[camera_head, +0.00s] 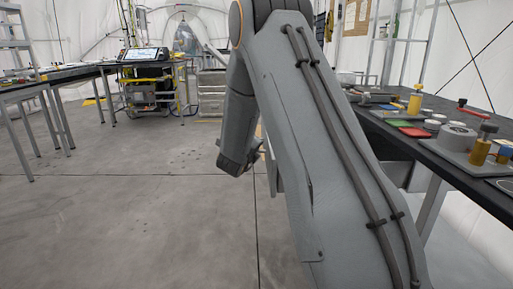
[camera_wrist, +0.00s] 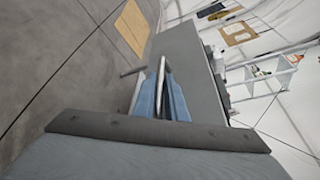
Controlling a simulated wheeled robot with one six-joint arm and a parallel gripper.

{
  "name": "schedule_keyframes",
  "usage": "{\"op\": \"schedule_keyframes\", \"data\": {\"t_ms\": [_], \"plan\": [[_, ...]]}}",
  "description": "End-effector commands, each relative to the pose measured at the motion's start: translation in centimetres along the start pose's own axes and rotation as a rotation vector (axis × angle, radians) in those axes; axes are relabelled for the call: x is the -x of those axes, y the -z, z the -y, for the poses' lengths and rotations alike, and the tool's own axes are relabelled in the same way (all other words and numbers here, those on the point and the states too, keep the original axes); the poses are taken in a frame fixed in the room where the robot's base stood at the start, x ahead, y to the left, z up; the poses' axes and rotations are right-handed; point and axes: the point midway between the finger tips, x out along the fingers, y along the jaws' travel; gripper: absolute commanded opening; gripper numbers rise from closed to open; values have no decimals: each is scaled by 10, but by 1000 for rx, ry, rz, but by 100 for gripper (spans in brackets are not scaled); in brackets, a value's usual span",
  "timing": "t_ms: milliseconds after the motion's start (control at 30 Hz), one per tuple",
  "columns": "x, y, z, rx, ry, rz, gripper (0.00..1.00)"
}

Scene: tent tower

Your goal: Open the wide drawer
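My gripper (camera_wrist: 162,75) shows in the wrist view as blue fingers with a thin pale strip between them; whether they are open or closed on it is unclear. Just beyond the fingertips is a plain grey panel (camera_wrist: 190,48), possibly a cabinet or drawer front; I cannot tell whether they touch. In the head view my arm covers the middle, and the fingers are hidden behind the wrist.
A black-topped workbench (camera_head: 451,158) with tools and small parts stands at the right. Another table (camera_head: 50,82) stands at the left. A wheeled equipment cart (camera_head: 150,85) is farther back. A tan flat sheet (camera_wrist: 131,28) lies on the floor. The concrete floor (camera_head: 140,200) at left is clear.

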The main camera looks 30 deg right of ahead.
Motion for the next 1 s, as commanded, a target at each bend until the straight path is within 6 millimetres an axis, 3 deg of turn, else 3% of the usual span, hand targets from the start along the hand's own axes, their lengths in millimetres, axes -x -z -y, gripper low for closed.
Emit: {"op": "schedule_keyframes", "data": {"t_ms": [367, 800, 1000], "plan": [[4, -1, -1, 1, -1, 2, 17], [68, -1, 0, 1, -2, 2, 17], [79, 0, 0, 1, -1, 1, 17]]}}
